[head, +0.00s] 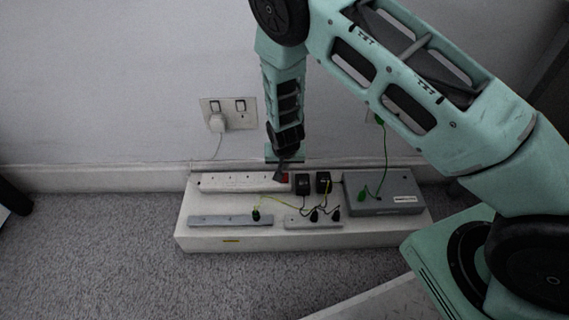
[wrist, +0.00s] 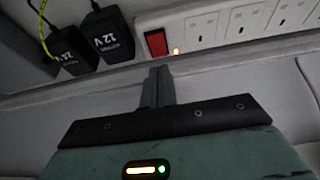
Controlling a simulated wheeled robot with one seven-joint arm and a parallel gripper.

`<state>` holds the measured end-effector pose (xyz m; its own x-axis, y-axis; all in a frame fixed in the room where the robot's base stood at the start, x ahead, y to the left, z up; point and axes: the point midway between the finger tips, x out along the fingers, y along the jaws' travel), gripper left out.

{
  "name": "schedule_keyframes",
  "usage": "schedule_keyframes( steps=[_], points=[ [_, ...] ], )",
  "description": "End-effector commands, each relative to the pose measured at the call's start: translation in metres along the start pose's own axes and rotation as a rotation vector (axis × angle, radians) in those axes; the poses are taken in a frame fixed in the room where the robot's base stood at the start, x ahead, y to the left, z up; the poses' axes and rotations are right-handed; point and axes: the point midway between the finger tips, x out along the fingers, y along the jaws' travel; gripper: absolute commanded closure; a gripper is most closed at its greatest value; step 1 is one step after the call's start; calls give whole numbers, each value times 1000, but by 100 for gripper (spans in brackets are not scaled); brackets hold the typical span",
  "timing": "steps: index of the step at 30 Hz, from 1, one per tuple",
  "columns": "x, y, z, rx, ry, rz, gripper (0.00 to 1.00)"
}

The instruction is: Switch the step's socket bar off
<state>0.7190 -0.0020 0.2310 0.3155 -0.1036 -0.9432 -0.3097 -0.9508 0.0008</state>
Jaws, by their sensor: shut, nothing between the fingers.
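The step (head: 205,245) is a low white platform on the carpet against the wall. The white socket bar (head: 235,182) lies along its back left; it also shows in the wrist view (wrist: 215,32). A red rocker switch (wrist: 156,43) sits at the bar's end, with a small orange light (wrist: 176,51) lit beside it. My gripper (head: 280,176) is shut and empty, pointing down close to the switch. In the wrist view its fingertips (wrist: 158,72) appear just below the switch, with a narrow gap in the picture. I cannot tell the height between them.
Two black 12 V adapters (wrist: 109,35) stand right beside the switch end. A grey box (head: 382,192) is at the step's right. Two grey strips (head: 230,221) (head: 298,222) with plugs and cables lie in front. A wall socket (head: 242,113) holds a white plug.

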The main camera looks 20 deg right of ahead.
Motion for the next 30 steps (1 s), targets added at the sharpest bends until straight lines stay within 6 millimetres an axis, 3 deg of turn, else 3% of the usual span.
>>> schedule_keyframes(
  steps=[1, 7, 30],
  points=[
    [13, -1, 4, -1, 0, -1, 100],
    [30, 0, 7, -1, 0, -1, 100],
    [35, -1, 7, -1, 1, -1, 100]
  ],
)
